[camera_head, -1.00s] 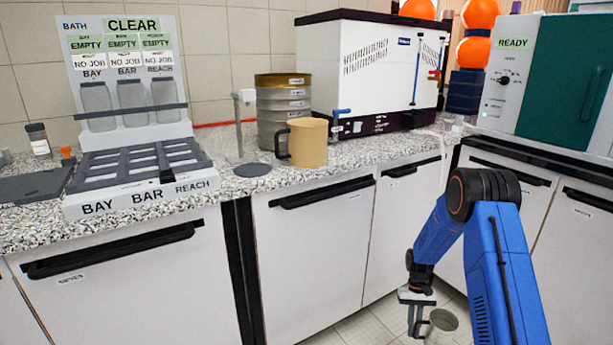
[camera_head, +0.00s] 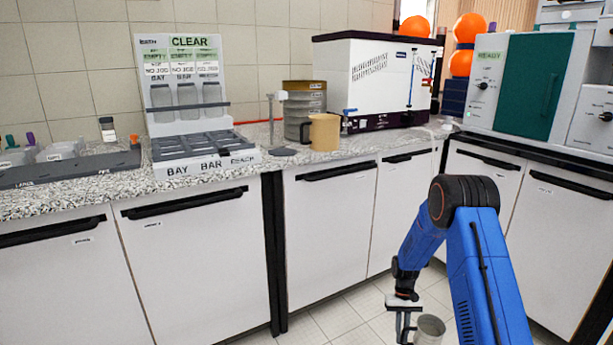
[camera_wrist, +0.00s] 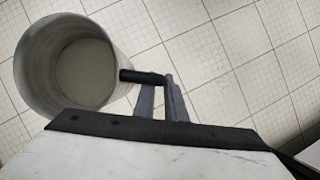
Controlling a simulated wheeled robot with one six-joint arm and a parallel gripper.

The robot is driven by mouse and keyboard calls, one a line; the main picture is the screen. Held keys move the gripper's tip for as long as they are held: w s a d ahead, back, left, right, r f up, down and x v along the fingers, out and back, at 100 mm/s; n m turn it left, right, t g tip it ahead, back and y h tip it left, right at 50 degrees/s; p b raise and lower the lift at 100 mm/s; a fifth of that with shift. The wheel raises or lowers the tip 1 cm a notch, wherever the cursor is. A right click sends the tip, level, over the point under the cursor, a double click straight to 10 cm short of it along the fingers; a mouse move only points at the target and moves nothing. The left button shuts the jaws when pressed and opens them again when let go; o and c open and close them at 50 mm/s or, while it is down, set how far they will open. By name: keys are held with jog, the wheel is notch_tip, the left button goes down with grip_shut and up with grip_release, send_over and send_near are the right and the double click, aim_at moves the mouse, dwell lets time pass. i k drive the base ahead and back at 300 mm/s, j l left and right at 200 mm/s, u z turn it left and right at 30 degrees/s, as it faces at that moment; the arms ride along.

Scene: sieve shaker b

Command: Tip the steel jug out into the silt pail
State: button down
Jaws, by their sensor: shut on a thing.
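The steel jug (camera_head: 430,329) hangs low over the tiled floor, at the bottom of the head view. My gripper (camera_head: 405,328) is shut on its dark handle, just left of the jug's body. In the wrist view the jug (camera_wrist: 70,75) shows its open mouth, with greyish-beige contents at the bottom. The gripper's fingers (camera_wrist: 165,100) close on the black handle there. The jug looks about upright. I cannot make out a silt pail in either view.
A tan mug (camera_head: 323,132) stands on the speckled counter (camera_head: 110,170) beside a sieve stack (camera_head: 304,100). A white machine (camera_head: 372,75) is behind, and a green-doored oven (camera_head: 535,75) at the right. White cabinets front the counter. The floor (camera_head: 340,315) in view is clear.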

aim_at(324, 128)
jog(key=u, duration=1.75)
jog(key=k+l+u, duration=0.15)
jog(key=l, duration=0.2)
jog(key=l+u, duration=0.15)
jog(key=l, duration=0.25)
jog(key=k+l, duration=0.1)
jog(key=l, duration=0.3)
jog(key=k+l, duration=0.1)
jog(key=l, duration=0.25)
jog(key=k+l, duration=0.1)
jog(key=l, duration=0.3)
jog(key=k+l, duration=0.1)
jog(key=l, duration=0.3)
jog(key=k+l, duration=0.15)
jog(key=l, duration=0.2)
jog(key=k+l, duration=0.1)
jog(key=l, duration=0.3)
